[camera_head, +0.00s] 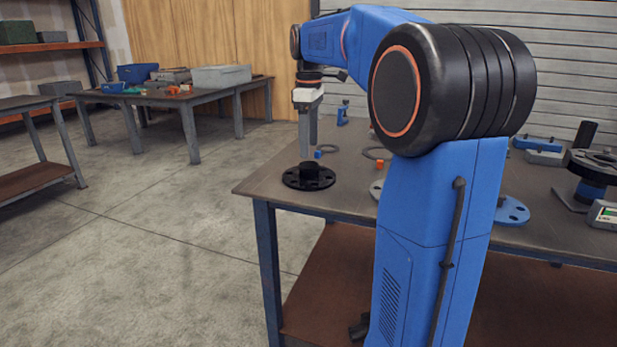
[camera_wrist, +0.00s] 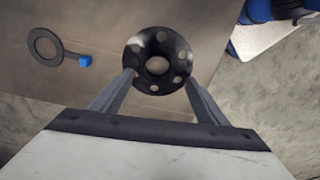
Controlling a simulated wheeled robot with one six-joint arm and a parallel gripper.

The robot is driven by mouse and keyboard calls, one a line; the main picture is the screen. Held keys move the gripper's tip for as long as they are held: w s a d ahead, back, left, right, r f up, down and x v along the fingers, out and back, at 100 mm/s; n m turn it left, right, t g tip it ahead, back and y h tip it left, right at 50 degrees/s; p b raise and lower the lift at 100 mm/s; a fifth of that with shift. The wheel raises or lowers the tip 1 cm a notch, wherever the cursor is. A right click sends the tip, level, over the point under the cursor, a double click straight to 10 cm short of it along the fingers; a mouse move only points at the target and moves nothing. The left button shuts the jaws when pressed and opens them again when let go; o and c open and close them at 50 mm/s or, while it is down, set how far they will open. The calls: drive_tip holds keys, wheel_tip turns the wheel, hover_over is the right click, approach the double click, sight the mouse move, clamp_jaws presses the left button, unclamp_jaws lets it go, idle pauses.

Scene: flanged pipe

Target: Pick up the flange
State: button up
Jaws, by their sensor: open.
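The black flange (camera_head: 309,178) lies flat on the workbench near its left front corner, its raised hub facing up. In the wrist view the flange (camera_wrist: 158,60) shows as a dark ring with several bolt holes, just beyond my fingertips. My gripper (camera_head: 309,150) points down over the flange, its fingers spread. In the wrist view my gripper (camera_wrist: 160,78) has one finger at each side of the flange, near its lower edge. I cannot tell whether the fingers touch it.
The workbench (camera_head: 258,189) ends close to the flange on the left. A flat ring (camera_wrist: 45,46) with a blue piece (camera_wrist: 85,61) lies nearby. A blue flange (camera_head: 512,211) lies farther right on the bench, partly behind my arm. Open floor lies to the left.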

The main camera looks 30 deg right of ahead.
sight(309, 162)
drive_tip(key=shift+w+d+f, duration=0.1)
drive_tip(key=shift+w+f, duration=0.05)
drive_tip(key=shift+f, duration=1.6)
drive_tip(key=shift+w+f, duration=0.1)
drive_tip(key=shift+f, duration=1.6)
drive_tip(key=c, duration=1.6)
